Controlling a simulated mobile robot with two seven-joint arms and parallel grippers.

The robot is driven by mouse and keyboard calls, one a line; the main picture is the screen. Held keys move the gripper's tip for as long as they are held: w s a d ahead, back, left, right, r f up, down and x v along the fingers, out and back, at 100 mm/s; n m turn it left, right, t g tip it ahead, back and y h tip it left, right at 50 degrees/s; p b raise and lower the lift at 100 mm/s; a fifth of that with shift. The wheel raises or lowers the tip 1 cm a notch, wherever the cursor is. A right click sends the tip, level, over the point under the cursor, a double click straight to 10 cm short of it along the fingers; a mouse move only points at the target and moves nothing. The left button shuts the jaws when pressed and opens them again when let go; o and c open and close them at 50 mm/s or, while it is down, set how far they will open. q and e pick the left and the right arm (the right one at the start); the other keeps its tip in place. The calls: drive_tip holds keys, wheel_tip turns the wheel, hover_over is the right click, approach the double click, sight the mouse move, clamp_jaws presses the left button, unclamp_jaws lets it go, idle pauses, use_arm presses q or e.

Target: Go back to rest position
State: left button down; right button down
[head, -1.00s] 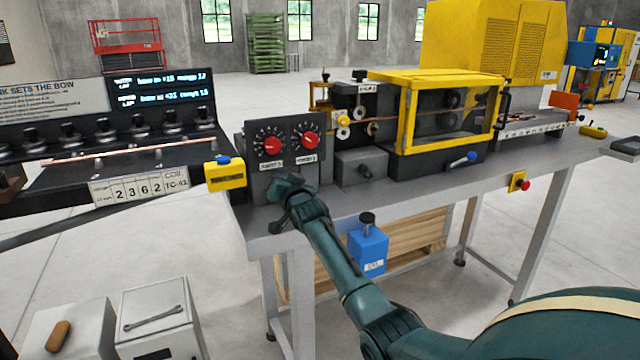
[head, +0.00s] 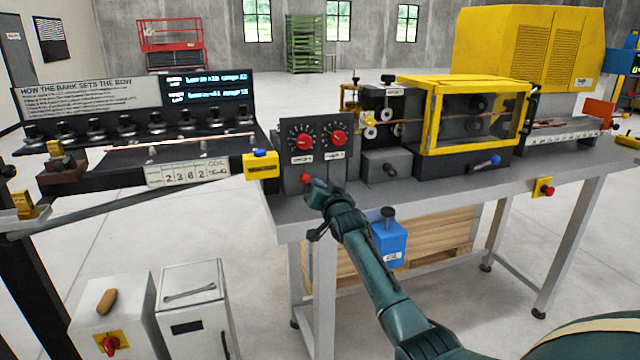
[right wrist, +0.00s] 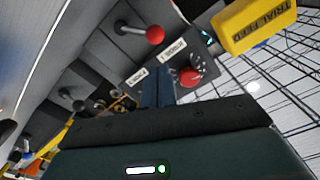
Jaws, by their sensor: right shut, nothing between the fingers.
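My right gripper (head: 316,190) is shut and empty, just in front of the dark control panel (head: 322,165) on the grey bench. It is close beside a small red ball knob (head: 305,178) low on that panel; whether they touch cannot be told. In the right wrist view the shut fingers (right wrist: 157,88) point toward the panel. A red dial (right wrist: 190,77) and the red ball knob (right wrist: 155,35) show beyond them. My left gripper is not in view.
The grey bench (head: 400,195) carries a yellow-framed machine (head: 470,115) to the right. A yellow box (head: 261,166) sits left of the panel. A blue bottle (head: 389,243) hangs below the bench edge. Two white cabinets (head: 195,315) stand low left, with open floor nearby.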

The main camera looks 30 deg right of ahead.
drive_tip(key=shift+s+a, duration=0.15)
drive_tip(key=shift+s, duration=0.35)
